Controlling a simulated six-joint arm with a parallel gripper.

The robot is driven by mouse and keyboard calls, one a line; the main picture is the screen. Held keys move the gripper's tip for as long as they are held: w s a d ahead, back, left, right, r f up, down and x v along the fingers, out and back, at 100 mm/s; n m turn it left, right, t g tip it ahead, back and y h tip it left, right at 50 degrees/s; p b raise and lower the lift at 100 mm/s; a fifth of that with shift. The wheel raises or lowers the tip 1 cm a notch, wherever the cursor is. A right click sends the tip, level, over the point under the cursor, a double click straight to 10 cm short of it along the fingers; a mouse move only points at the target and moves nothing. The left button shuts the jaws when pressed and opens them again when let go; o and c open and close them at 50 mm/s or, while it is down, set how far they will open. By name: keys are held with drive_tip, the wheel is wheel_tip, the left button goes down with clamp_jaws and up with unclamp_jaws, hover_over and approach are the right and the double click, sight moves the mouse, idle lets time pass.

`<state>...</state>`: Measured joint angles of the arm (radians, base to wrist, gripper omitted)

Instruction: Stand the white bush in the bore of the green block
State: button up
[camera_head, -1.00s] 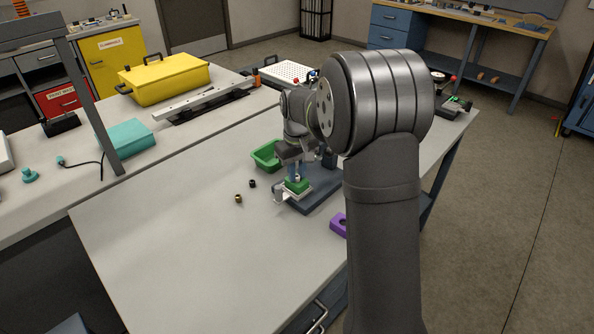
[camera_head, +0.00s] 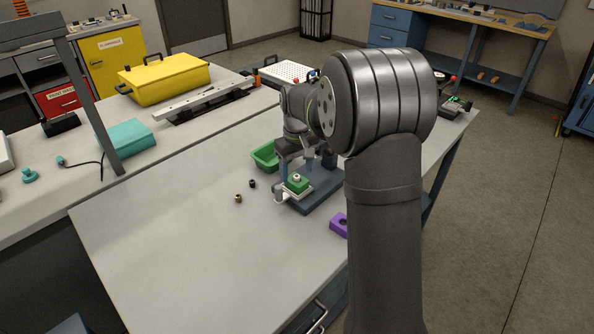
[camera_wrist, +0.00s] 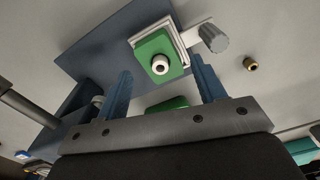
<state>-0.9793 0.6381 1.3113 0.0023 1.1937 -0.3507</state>
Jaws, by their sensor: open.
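The green block (camera_head: 299,187) sits in a light metal holder on a blue-grey base plate. The white bush (camera_head: 296,177) stands upright at the middle of the block's top, where the bore would be, with its upper part sticking out. The wrist view shows the bush (camera_wrist: 160,67) with its dark hole, and the block (camera_wrist: 148,47) around it. How deep it sits cannot be told. My gripper (camera_head: 297,166) is open and empty, above and behind the block. Its two blue fingers are apart on either side of the bush in the wrist view, clear of it.
A green bin (camera_head: 264,158) stands behind the base plate (camera_head: 322,190). A brass bush (camera_head: 238,199) and a dark bush (camera_head: 252,184) lie to the left. A purple block (camera_head: 338,225) lies at the front right. The holder has a grey knob (camera_wrist: 214,38).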

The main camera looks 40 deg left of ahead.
drive_tip(key=shift+r, duration=2)
drive_tip(key=shift+o, duration=0.3)
wheel_tip(320, 180, up, 17)
drive_tip(key=shift+r, duration=0.2)
drive_tip(key=o, duration=0.7)
drive_tip(key=shift+f+m, duration=0.2)
drive_tip(key=shift+m, duration=0.1)
drive_tip(key=shift+o, duration=0.3)
wheel_tip(320, 180, down, 7)
drive_tip(key=s+m, duration=0.1)
drive_tip(key=m, duration=1)
drive_tip(key=shift+s+a+r+m, duration=0.2)
drive_tip(key=shift+s+a+m, duration=0.15)
drive_tip(key=shift+a+m, duration=0.05)
drive_tip(key=m, duration=0.3)
hover_over(297, 176)
drive_tip(key=s, duration=0.2)
drive_tip(key=f, duration=1.1)
drive_tip(key=shift+w+a+f, duration=0.15)
drive_tip(key=shift+a+f, duration=0.05)
drive_tip(key=shift+a, duration=0.15)
drive_tip(key=shift+r, duration=0.1)
